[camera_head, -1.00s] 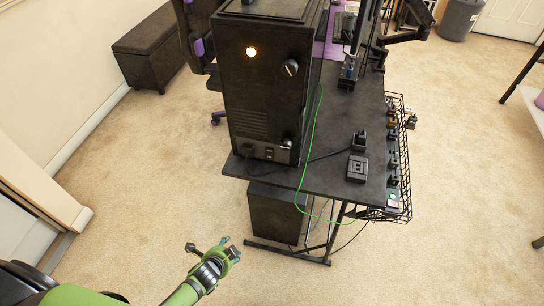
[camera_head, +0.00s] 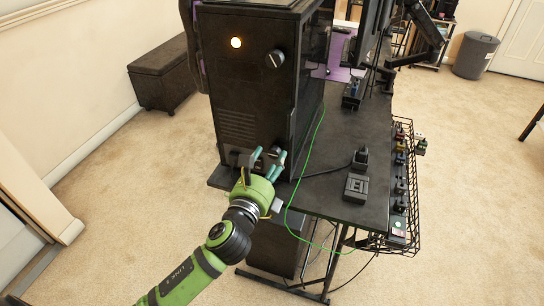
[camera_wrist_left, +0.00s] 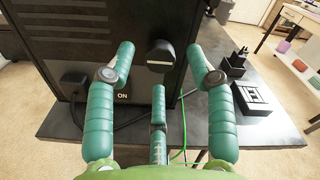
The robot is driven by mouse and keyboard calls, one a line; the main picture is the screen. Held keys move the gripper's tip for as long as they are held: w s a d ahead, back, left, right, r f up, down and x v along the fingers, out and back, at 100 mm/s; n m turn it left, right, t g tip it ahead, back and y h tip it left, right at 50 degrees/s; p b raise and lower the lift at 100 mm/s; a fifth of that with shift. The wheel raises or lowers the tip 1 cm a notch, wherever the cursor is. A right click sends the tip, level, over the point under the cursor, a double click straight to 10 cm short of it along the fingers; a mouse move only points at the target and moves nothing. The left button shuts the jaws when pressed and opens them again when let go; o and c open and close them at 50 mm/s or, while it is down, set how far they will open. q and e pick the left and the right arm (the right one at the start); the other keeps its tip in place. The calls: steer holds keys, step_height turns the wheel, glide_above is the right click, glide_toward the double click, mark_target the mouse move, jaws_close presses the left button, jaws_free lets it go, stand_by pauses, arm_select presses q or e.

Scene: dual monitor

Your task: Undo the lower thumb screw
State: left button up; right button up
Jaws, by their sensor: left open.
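The lower thumb screw (camera_wrist_left: 160,56) is a round black knob with a pale line across its face, low on the back of the black computer case (camera_head: 240,90). In the head view it is partly hidden by my fingers. My left gripper (camera_head: 270,158) is open, its green fingers pointing at the case. In the left wrist view two fingers spread to the left and right of the knob, with a third below it. The knob lies between them, and I see no finger closed on it. The upper thumb screw (camera_head: 276,59) sits higher on the case. My right gripper is not in view.
The case stands on a dark desk (camera_head: 330,190). A power plug (camera_wrist_left: 73,83) sits left of the lower screw, beside an ON marking. A green cable (camera_head: 302,165) hangs to the right. A small black box (camera_head: 356,187) and a wire basket (camera_head: 408,210) are farther right.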

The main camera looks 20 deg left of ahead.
arm_select(q)
steer(key=shift+w, duration=1.1)
jaws_close()
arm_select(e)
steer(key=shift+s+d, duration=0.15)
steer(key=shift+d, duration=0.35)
